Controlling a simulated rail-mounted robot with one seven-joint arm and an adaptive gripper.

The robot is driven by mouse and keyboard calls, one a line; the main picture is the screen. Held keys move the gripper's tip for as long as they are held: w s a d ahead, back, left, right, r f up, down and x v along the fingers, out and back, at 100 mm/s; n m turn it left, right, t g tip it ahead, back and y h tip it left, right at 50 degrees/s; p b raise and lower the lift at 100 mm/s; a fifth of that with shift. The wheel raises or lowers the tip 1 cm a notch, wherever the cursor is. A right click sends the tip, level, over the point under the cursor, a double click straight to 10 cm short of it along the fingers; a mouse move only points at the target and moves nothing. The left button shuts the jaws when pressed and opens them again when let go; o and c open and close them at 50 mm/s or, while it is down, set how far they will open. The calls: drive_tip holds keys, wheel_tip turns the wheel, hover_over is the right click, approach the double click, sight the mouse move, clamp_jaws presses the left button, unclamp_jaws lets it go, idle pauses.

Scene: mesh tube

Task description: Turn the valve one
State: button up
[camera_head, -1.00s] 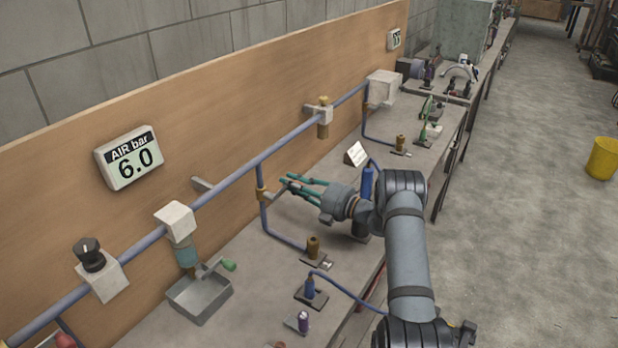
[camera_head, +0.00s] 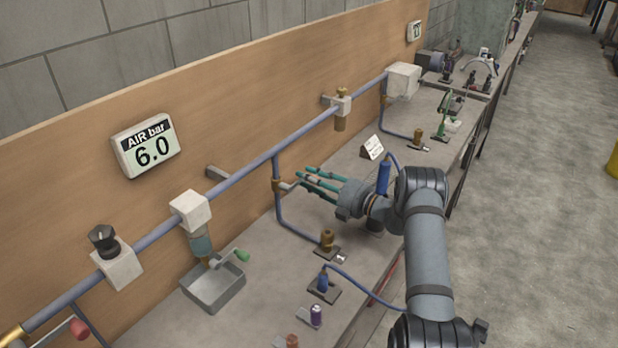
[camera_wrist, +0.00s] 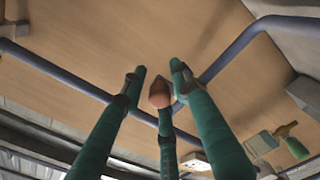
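A brass valve (camera_head: 276,185) sits on a vertical blue pipe branch below the main pipe, with a short grey lever (camera_head: 289,186) pointing toward my gripper. My gripper (camera_head: 308,180) has green fingers and is just right of this lever, over the bench. In the wrist view, the gripper (camera_wrist: 158,75) has its fingers spread, with a reddish-brown rounded end (camera_wrist: 159,94) between them. I cannot tell whether any finger touches it. No label shows which valve is valve one.
A display (camera_head: 146,146) reads AIR bar 6.0. A blue tool (camera_head: 383,178) and a small sign (camera_head: 373,147) stand near my wrist. A brass fitting (camera_head: 327,239) is on the bench below.

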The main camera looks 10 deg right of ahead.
drive_tip(key=shift+o, duration=0.9)
drive_tip(key=shift+a, duration=0.25)
drive_tip(key=shift+d, duration=0.1)
drive_tip(key=v, duration=0.7)
drive_tip(key=shift+s, duration=0.2)
drive_tip(key=shift+d, duration=0.1)
